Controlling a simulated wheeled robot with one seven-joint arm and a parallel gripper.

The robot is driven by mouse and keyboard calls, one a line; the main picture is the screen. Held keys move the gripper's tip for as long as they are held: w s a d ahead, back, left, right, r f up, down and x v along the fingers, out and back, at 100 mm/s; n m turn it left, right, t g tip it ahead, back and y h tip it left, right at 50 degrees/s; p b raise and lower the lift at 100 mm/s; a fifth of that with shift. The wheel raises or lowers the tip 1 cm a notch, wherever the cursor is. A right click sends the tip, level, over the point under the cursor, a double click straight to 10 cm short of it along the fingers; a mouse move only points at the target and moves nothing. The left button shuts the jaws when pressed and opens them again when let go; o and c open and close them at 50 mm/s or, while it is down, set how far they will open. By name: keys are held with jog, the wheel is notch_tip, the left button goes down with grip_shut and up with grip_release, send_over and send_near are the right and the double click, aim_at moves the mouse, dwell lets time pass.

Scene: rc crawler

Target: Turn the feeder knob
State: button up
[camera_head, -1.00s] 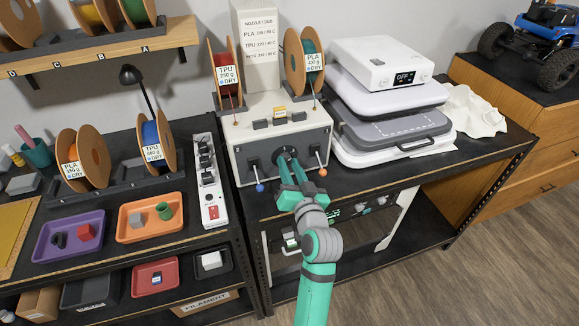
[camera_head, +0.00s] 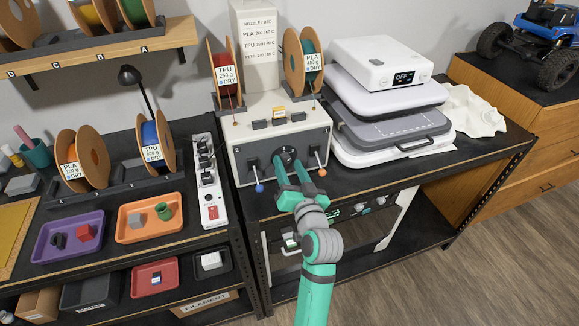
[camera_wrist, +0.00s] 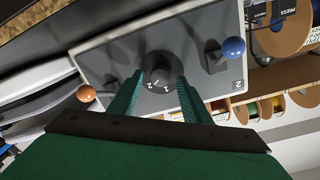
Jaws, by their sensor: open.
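The feeder (camera_head: 262,138) is a light box with a dark grey front panel on the bench. Its round dark knob (camera_head: 289,155) sits in the middle of that panel, and small marks including "1" and "2" show on it in the wrist view (camera_wrist: 158,76). My green gripper (camera_head: 282,166) is in front of the panel, its fingers reaching toward the knob. In the wrist view my open fingers (camera_wrist: 155,92) stand on either side of the knob's lower part, with a gap between them. I cannot tell whether they touch it.
A blue-tipped lever (camera_head: 259,187) and an orange-tipped lever (camera_head: 322,171) flank the knob. A TPU spool (camera_head: 225,70) and a PLA spool (camera_head: 305,62) stand above the feeder. A white stacked machine (camera_head: 390,110) is right, and a power strip (camera_head: 210,185) left.

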jog(key=v, duration=1)
jog(key=shift+s, duration=0.35)
jog(key=shift+d+r, duration=0.1)
jog(key=shift+d, duration=0.05)
jog(key=s+f+m+g+h, duration=0.1)
jog(key=s+f+h, duration=0.4)
jog(key=s+f, duration=1.15)
jog(key=s+a+n, duration=0.3)
jog(key=s, duration=1.7)
jog(key=shift+s+a+g, duration=0.25)
jog(key=shift+g, duration=0.15)
